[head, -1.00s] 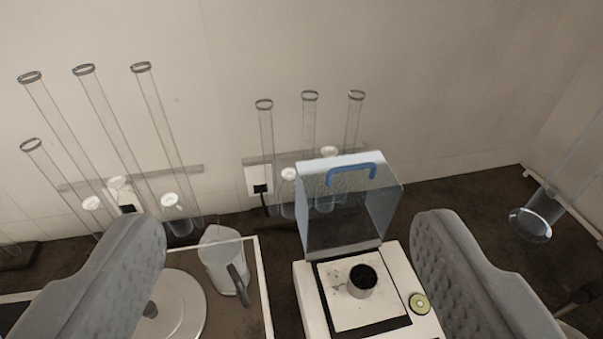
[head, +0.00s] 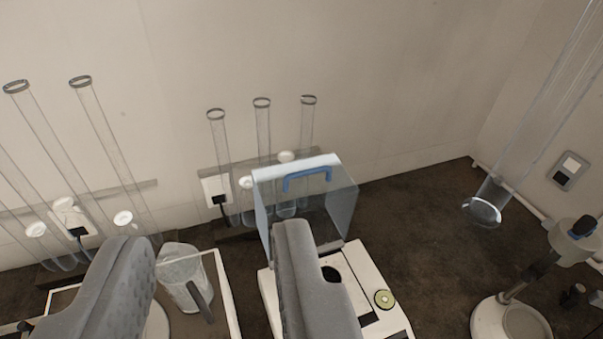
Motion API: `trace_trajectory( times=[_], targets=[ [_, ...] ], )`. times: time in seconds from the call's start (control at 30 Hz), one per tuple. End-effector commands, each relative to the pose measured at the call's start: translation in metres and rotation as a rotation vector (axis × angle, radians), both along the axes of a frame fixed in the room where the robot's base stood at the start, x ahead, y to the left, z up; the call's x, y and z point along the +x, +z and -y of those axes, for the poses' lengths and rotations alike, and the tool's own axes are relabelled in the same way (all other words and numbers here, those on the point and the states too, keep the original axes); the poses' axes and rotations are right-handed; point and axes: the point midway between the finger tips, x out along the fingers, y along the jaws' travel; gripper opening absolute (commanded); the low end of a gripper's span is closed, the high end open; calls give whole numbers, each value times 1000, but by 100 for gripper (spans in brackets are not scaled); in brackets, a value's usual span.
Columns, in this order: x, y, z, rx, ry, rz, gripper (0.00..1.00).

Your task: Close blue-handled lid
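The clear lid (head: 334,212) stands raised at the back of the white device (head: 369,270), its open side toward me. Its blue handle (head: 308,178) is on the upper edge. My gripper (head: 215,275) shows as two grey padded fingers, set apart with nothing held between them. The left finger is left of the device, beside a clear jug. The handle is clear of both fingers.
The clear jug (head: 184,277) stands on a white-edged tray (head: 226,290) between the fingers. Tall glass tubes (head: 262,140) stand along the back wall. A white stand (head: 500,318) is at the right. Dark counter right of the device is open.

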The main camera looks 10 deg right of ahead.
Motion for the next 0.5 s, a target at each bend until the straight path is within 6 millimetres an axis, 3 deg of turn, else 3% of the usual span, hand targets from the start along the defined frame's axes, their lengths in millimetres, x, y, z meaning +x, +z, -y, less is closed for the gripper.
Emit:
trace_trajectory(
  times=[0.03,0.1,0.5],
  targets=[
    [6,3,0,-1,0,-9,19],
    [20,5,1,-2,3,-30,0],
    [123,11,11,-14,26,-203,0]
  ],
)
